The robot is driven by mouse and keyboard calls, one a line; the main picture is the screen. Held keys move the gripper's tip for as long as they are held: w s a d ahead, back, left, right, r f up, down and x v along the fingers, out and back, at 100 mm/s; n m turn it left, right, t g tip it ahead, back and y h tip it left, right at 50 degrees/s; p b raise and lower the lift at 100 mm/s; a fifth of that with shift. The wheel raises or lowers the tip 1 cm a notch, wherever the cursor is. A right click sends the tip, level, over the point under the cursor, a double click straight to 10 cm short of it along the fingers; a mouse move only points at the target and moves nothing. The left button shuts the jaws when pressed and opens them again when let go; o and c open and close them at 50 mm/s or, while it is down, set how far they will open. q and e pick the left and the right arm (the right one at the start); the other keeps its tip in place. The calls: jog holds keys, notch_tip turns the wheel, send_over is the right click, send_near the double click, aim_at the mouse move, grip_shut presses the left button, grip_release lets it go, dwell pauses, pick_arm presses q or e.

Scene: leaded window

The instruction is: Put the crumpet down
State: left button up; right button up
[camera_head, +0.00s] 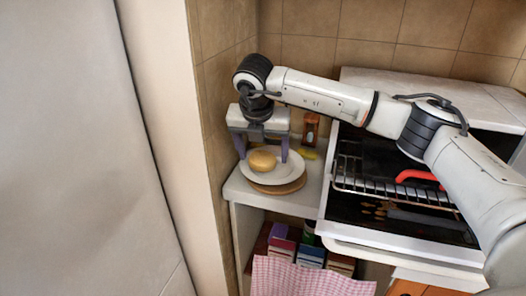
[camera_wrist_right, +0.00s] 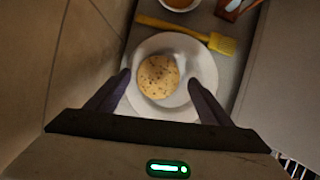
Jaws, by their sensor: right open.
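The crumpet (camera_head: 262,161) is a round, golden-brown disc lying on a white plate (camera_head: 287,174). The plate rests on a round wooden board (camera_head: 285,188) on the narrow counter. In the right wrist view the crumpet (camera_wrist_right: 158,77) shows its pitted top, lying left of the middle of the plate (camera_wrist_right: 150,44). My right gripper (camera_head: 264,157) points down over the plate, its dark fingers open on either side of the crumpet and apart from it. In the wrist view the open fingers (camera_wrist_right: 161,82) show with gaps to the crumpet. My left gripper is out of view.
An oven (camera_head: 400,250) with its door open and a rack (camera_head: 400,188) with a red item (camera_head: 418,176) stands to the right. Behind the plate are a yellow brush (camera_wrist_right: 190,32), a bowl (camera_wrist_right: 180,4) and a wooden sand timer (camera_head: 310,129). A tiled wall is close on the left.

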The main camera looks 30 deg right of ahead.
jog(key=b+v, duration=0.1)
jog(key=v, duration=1)
jog(key=shift+r, duration=0.35)
jog(key=shift+s+a+f, duration=0.1)
